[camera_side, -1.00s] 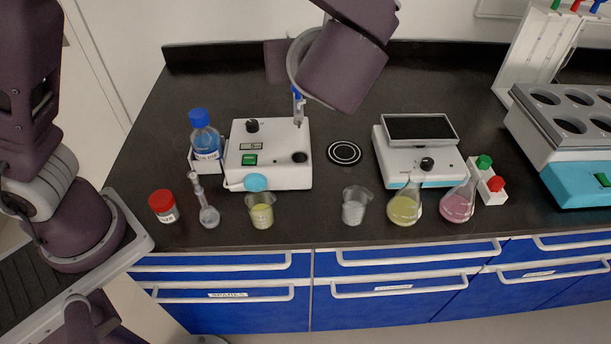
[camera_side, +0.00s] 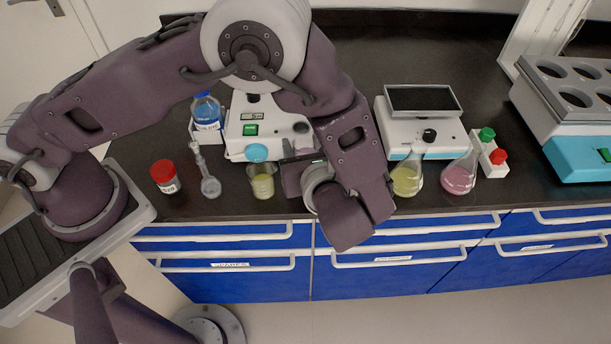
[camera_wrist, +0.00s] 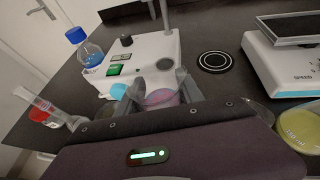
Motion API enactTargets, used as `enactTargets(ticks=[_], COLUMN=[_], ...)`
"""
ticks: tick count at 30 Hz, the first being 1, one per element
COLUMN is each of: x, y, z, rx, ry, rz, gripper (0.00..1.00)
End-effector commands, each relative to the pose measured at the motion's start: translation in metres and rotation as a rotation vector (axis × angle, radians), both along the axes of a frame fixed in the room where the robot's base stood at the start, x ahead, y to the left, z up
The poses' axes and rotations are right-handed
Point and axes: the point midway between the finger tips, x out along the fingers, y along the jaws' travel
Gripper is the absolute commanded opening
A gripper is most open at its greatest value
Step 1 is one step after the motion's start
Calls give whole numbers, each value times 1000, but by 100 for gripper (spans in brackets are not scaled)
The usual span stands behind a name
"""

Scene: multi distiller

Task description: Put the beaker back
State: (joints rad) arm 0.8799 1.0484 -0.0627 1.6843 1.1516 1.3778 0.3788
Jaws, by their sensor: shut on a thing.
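My gripper (camera_side: 299,160) reaches down in front of the stirrer-like white device, to the right of the yellow-green beaker (camera_side: 262,182). In the wrist view my gripper (camera_wrist: 160,82) has its fingers on both sides of a beaker (camera_wrist: 161,98) with pinkish content and is shut on it. The yellow-green beaker stands upright on the counter.
The white device (camera_side: 240,140) stands behind. A small flask (camera_side: 210,186) and red-capped jar (camera_side: 165,176) stand left. The black round pad (camera_wrist: 214,61) is bare.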

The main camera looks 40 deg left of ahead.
Motion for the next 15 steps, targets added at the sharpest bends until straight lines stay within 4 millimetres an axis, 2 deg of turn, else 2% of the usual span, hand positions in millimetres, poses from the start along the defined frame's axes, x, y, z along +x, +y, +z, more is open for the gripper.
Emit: enactTargets(ticks=[9,15], x=[0,0], y=[0,0], z=[-59,-65], rx=[1,-1], ry=[0,-2], rz=[1,1], gripper=[0,0])
